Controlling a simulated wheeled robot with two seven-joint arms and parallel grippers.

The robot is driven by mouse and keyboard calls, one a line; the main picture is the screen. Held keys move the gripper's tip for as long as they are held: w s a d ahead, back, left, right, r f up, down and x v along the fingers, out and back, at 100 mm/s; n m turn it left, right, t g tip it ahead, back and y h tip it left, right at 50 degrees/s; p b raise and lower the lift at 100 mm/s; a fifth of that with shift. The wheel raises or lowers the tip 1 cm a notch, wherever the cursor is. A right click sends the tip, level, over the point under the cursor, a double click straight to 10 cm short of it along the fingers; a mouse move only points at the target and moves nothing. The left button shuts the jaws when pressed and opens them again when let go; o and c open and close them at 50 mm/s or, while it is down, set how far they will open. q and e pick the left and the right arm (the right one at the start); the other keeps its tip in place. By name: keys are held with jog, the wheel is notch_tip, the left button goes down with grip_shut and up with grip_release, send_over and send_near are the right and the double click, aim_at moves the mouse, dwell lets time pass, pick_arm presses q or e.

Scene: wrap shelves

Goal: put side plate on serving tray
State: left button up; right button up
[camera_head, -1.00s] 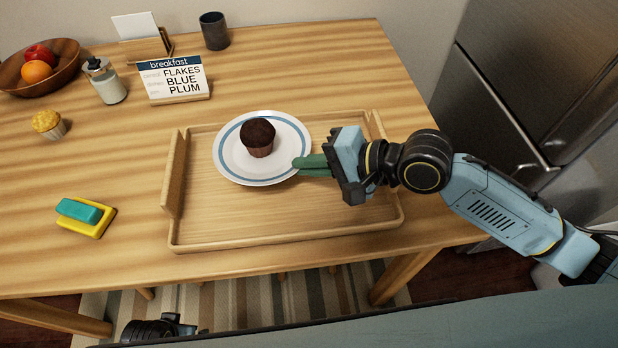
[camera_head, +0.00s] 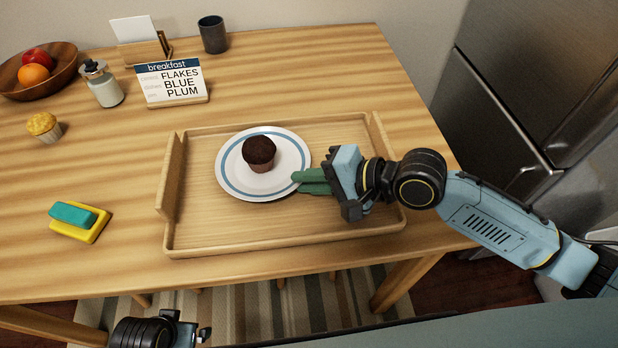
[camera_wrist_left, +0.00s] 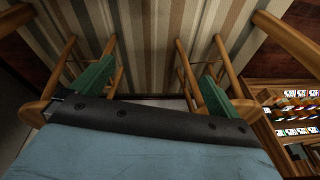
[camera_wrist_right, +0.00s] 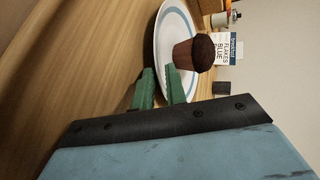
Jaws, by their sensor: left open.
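The side plate (camera_head: 240,185) is white with a blue ring and carries a chocolate muffin (camera_head: 259,151). It lies over the back middle of the wooden serving tray (camera_head: 205,238); I cannot tell whether its base touches the tray floor. My right gripper (camera_head: 297,181) has its green fingers closed at the plate's right rim. In the right wrist view the fingers (camera_wrist_right: 160,88) are close together with the plate's edge between them. My left gripper (camera_wrist_left: 155,85) is open and empty, low over the striped rug; part of it shows at the bottom of the head view.
A yellow and teal sponge (camera_head: 80,221) lies left of the tray. A pale muffin (camera_head: 44,126), fruit bowl (camera_head: 62,75), jar (camera_head: 103,85), breakfast sign (camera_head: 172,83) and dark cup (camera_head: 213,35) stand further back. A fridge (camera_head: 530,90) stands right of the table.

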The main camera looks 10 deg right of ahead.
jog(key=shift+d+r, duration=0.15)
jog(key=p+v, duration=0.2)
jog(key=v, duration=0.1)
jog(key=shift+r, duration=0.1)
jog(key=p+v, duration=0.3)
jog(key=v, duration=0.4)
jog(key=shift+s+d, duration=0.15)
jog(key=shift+d, duration=0.05)
pick_arm(q)
jog(key=s+a+f+g, duration=0.1)
jog(key=s+a+f, duration=0.3)
jog(key=s+f, duration=0.4)
jog(key=shift+a+f, duration=0.15)
jog(key=shift+f, duration=1.35)
pick_arm(e)
jog(key=shift+s+d+r, duration=0.2)
jog(key=shift+d+r, duration=0.1)
jog(key=shift+d, duration=0.15)
